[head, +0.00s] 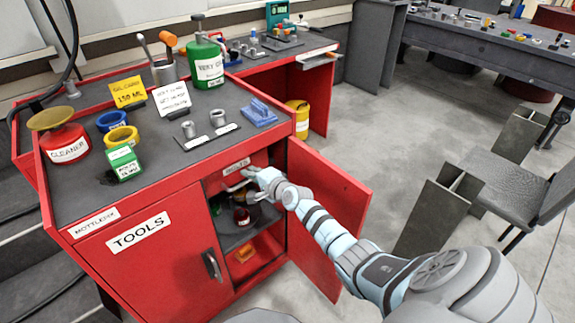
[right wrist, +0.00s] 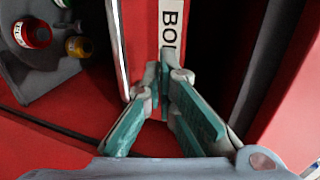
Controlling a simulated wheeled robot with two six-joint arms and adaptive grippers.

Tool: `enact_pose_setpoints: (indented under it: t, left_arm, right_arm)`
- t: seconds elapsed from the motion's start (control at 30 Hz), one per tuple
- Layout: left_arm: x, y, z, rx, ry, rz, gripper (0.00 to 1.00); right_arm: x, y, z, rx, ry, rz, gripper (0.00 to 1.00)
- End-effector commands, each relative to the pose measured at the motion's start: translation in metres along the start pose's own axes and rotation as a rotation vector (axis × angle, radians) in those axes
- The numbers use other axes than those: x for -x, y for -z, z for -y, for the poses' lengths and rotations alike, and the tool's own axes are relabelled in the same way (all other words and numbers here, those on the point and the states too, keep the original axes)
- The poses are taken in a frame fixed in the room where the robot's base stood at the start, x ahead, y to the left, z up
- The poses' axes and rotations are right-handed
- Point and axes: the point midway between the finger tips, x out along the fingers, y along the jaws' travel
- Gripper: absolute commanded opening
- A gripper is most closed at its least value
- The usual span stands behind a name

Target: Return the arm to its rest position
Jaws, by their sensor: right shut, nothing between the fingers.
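My right arm reaches in from the lower right of the head view. My right gripper (head: 240,184) is at the open right-hand compartment of the red cabinet (head: 180,267), in front of a labelled red drawer front (head: 229,170). In the right wrist view the fingers (right wrist: 165,72) are closed together and nothing shows between them. They point at a red surface with a white label (right wrist: 172,25) starting "BO". Whether they touch it I cannot tell. My left gripper is not in view.
The cabinet door (head: 335,205) stands open beside my right forearm. Small containers sit on the grey shelf (head: 238,236) inside; a red one (right wrist: 33,35) shows in the wrist view.

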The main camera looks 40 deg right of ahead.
Motion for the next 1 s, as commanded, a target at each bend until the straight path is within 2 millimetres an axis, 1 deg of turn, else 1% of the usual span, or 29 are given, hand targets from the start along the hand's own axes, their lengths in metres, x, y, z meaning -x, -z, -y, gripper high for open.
enact_pose_setpoints:
  t: [0.03, 0.1, 0.2, 0.3, 0.43, 0.63, 0.67, 0.7, 0.73, 0.77, 0.8, 0.87, 0.9, 0.97, 1.0]
  left_arm:
    - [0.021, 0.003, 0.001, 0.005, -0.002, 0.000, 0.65]
    - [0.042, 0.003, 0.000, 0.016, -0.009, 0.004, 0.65]
    - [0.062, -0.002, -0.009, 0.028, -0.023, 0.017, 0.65]
    - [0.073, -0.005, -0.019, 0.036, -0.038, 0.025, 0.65]
    - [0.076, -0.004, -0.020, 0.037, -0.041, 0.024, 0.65]
    - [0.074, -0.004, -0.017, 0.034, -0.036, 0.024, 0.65]
    - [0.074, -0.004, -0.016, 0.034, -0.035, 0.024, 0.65]
    - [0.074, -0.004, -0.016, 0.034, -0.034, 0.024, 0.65]
    - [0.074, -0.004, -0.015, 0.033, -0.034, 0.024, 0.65]
    - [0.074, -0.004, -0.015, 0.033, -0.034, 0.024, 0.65]
    - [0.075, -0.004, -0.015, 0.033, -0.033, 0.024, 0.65]
    - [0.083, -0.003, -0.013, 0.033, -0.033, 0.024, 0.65]
    - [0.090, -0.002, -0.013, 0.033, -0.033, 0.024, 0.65]
    - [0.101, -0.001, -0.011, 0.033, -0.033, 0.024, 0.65]
    - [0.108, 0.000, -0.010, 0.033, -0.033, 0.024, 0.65]
  right_arm:
    - [0.016, -0.001, 0.007, 0.003, -0.005, 0.002, 0.00]
    - [0.040, -0.001, 0.011, 0.004, -0.004, 0.002, 0.00]
    - [0.070, 0.001, 0.009, 0.001, -0.003, 0.000, 0.00]
    - [0.091, 0.002, 0.006, 0.001, -0.002, -0.003, 0.00]
    - [0.102, 0.003, 0.002, -0.001, 0.000, -0.005, 0.00]
    - [0.102, 0.002, 0.000, 0.012, 0.000, -0.004, 0.00]
    - [0.102, 0.002, 0.000, 0.034, 0.000, -0.004, 0.00]
    - [0.102, 0.002, -0.001, 0.102, -0.004, -0.005, 0.00]
    - [0.102, 0.005, -0.007, 0.196, -0.019, -0.011, 0.00]
    - [0.103, 0.012, -0.022, 0.333, -0.058, -0.022, 0.00]
    - [0.106, 0.019, -0.050, 0.512, -0.131, -0.028, 0.00]
    - [0.121, 0.023, -0.101, 0.756, -0.266, -0.002, 0.00]
    - [0.138, 0.022, -0.139, 0.909, -0.364, 0.042, 0.00]
    - [0.174, 0.016, -0.197, 1.112, -0.506, 0.143, 0.00]
    - [0.202, 0.009, -0.233, 1.227, -0.591, 0.228, 0.00]
